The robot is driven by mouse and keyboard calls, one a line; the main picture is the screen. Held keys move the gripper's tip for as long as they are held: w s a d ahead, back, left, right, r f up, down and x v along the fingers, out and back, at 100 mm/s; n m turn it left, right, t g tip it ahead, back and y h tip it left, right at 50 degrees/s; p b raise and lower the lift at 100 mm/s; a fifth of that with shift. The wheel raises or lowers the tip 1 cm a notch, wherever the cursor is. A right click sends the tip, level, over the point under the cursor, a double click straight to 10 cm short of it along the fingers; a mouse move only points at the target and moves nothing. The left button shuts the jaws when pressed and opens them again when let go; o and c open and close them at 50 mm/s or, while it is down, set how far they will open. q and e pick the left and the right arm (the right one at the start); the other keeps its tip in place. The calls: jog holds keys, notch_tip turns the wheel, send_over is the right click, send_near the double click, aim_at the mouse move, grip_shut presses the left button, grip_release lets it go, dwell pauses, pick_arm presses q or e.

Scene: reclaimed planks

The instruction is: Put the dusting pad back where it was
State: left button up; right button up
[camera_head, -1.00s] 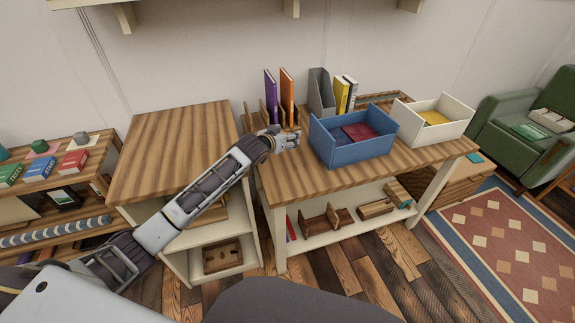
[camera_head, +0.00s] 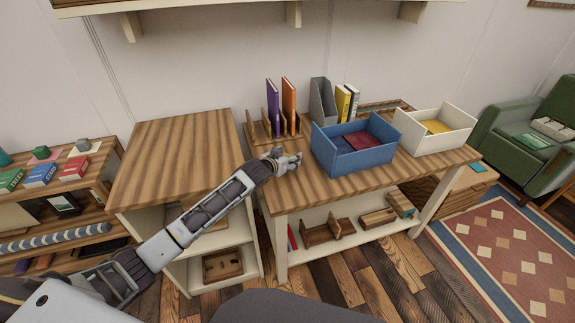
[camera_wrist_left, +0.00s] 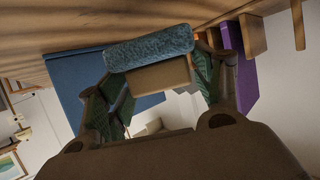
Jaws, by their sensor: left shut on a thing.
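The dusting pad (camera_wrist_left: 150,50) shows in the left wrist view as a fuzzy blue-grey strip on a tan block. My left gripper (camera_wrist_left: 160,80) is shut on the tan block, one finger on each side. In the head view my left gripper (camera_head: 293,161) is over the front left part of the striped wooden table (camera_head: 330,187), left of the blue box (camera_head: 345,163). I cannot make out the pad in the head view. My right gripper is not in view.
A wooden rack with a purple folder (camera_head: 273,107) and an orange folder (camera_head: 289,107) stands behind the gripper. A grey file holder (camera_head: 321,101) and a white box (camera_head: 434,138) stand farther right. The left cabinet top (camera_head: 175,160) is clear.

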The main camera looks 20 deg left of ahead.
pick_arm(q)
jog(key=shift+f, duration=0.1)
notch_tip(320, 180, down, 2)
jog(key=shift+f, duration=0.2)
jog(key=shift+f+b, duration=0.3)
jog(key=shift+f, duration=0.25)
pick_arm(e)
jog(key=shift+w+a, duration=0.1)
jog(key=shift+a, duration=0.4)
pick_arm(q)
jog(key=shift+f, duration=0.1)
jog(key=o, duration=0.9)
jog(key=shift+o, duration=0.6)
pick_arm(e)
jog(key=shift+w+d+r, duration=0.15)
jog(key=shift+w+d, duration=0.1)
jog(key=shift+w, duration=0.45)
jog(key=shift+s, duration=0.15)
